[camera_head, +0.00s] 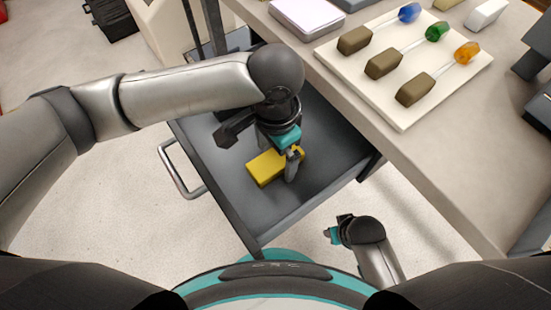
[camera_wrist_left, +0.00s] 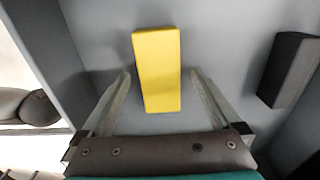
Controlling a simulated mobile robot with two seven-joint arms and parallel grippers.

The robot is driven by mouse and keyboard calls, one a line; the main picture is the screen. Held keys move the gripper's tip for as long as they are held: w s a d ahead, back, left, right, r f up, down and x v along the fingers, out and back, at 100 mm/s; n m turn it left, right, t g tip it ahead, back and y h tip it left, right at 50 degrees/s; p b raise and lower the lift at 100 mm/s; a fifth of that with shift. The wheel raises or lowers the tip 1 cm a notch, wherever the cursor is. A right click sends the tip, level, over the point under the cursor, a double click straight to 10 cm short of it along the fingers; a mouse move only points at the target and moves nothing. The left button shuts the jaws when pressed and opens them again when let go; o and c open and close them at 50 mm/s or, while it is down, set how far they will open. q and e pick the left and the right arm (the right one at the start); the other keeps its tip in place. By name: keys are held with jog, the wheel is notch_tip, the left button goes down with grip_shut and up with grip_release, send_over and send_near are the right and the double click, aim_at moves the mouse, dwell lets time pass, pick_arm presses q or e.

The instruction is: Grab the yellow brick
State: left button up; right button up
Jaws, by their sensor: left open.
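The yellow brick (camera_head: 265,167) lies on the floor of the open grey drawer (camera_head: 318,178). My left gripper (camera_head: 294,168) is over the drawer, beside the right part of the brick, and hides some of it. In the left wrist view the brick (camera_wrist_left: 158,72) lies lengthwise, its near end between the two open fingers of my left gripper (camera_wrist_left: 160,90). There is a gap on each side of it. My right gripper (camera_head: 334,232) is low in the head view, outside the drawer; its fingers are too small to read.
A dark block (camera_wrist_left: 291,70) lies in the drawer right of the brick in the left wrist view. The drawer walls surround the brick. A drawer handle (camera_head: 176,172) sticks out on the left.

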pick_arm(q)
grip_shut()
dwell(0.7)
